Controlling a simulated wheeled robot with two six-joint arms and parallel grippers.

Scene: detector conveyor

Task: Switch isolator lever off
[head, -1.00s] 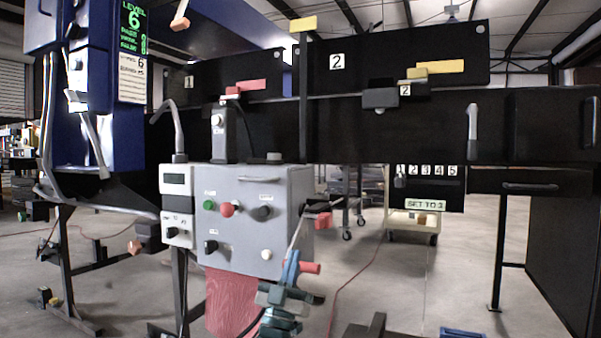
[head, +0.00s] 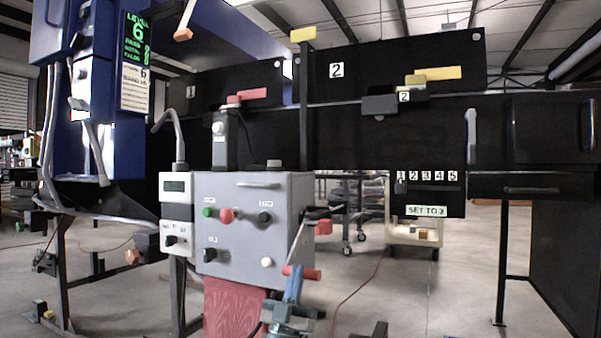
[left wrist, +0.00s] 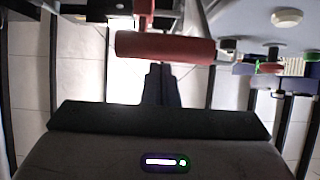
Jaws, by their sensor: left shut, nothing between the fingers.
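The isolator lever is a thin grey rod (head: 297,243) at the right side of the grey control box (head: 240,245). It slopes down from a black bracket and ends in a red horizontal handle (head: 302,272). The handle also lies across the top of the left wrist view (left wrist: 165,47). My left gripper (head: 294,282) is just below the handle in the head view. In the left wrist view its dark fingers (left wrist: 160,72) are shut and empty, with their tips at the handle's lower edge. I cannot tell whether they touch it. My right gripper is not in view.
A small red block (head: 323,227) sits by the bracket, close to the rod. The black conveyor frame (head: 400,145) spans behind. Open floor (head: 400,295) lies to the right.

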